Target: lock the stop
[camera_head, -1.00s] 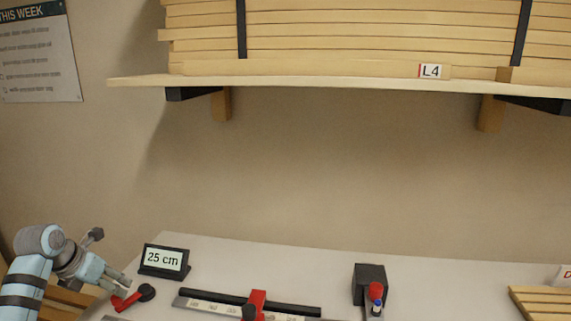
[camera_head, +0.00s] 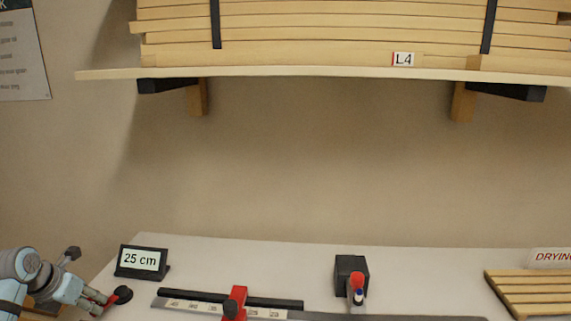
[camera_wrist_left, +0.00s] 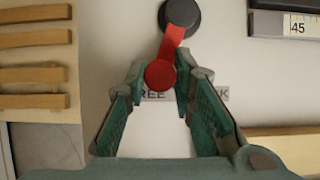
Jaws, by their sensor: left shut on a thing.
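A lock lever has a red handle and a black round pivot (camera_head: 122,295). The left wrist view shows its red arm (camera_wrist_left: 174,42) running from the black pivot down to a round red end. My left gripper (camera_head: 104,301) is shut on that round end, which sits between its fingertips (camera_wrist_left: 163,84). Below it is a printed label (camera_wrist_left: 154,96), partly hidden by the fingers; "REE" and "CK" show. A red stop block (camera_head: 236,298) with a dark knob sits on a black rail with a marked scale (camera_head: 185,305). My right gripper is not in view.
A sign reading "25 cm" (camera_head: 142,262) stands behind the lever. A black box (camera_head: 350,268) with a red-topped part stands right of the rail. A slatted wooden rack (camera_head: 530,286) is at the far right. A shelf (camera_head: 300,75) with boards hangs above.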

